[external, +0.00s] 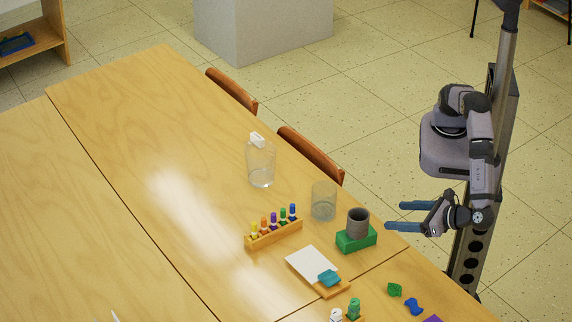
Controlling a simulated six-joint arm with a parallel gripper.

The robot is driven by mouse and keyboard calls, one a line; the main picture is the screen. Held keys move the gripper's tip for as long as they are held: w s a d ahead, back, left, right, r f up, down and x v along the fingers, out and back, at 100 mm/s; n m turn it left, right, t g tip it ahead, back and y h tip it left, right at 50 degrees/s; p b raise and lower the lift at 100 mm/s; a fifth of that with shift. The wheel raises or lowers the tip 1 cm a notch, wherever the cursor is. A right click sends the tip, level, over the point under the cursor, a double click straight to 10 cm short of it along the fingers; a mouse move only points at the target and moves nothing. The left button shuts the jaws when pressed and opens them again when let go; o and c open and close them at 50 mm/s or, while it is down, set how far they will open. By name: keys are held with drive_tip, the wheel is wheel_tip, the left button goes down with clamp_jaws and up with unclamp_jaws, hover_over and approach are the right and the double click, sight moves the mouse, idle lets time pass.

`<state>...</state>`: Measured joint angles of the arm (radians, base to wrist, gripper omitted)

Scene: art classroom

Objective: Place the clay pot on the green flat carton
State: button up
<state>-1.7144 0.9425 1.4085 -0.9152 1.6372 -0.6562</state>
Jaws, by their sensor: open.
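The clay pot (357,225) is a dark grey, open-topped cup. It stands upright on the green flat carton (357,241), a low green block on the wooden table near its right edge. My gripper (396,216) is open, with two blue fingers pointing left towards the pot. In this view it is just right of the pot, with a visible gap, and nothing is between the fingers.
A clear glass (323,201) stands close behind the carton, and a clear bottle with a white top (261,164) is farther left. A wooden rack of coloured markers (274,233) and a white pad on a board (313,265) lie nearby. The table's far left is clear.

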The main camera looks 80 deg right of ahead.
drive_tip(key=w+d+m+g+h, duration=0.1)
drive_tip(key=w+d+m+g, duration=0.45)
drive_tip(key=d, duration=0.45)
drive_tip(key=w+d+m+g+h, duration=0.1)
drive_tip(key=w+d+m+g, duration=0.3)
drive_tip(key=w+d+m, duration=0.45)
drive_tip(key=s+d+f+m+g+y, duration=0.1)
drive_tip(key=s+d+m+y, duration=0.2)
drive_tip(key=d+m, duration=0.5)
drive_tip(key=s+d+f+m+g+y, duration=0.1)
drive_tip(key=s+d+m+g+y, duration=0.1)
drive_tip(key=d+m, duration=0.7)
drive_tip(key=shift+s+d+y, duration=0.6)
drive_tip(key=shift+d+y, duration=0.5)
drive_tip(key=shift+d, duration=1.45)
drive_tip(key=shift+r, duration=0.15)
wheel_tip(320, 180, up, 4)
drive_tip(key=p, duration=0.4)
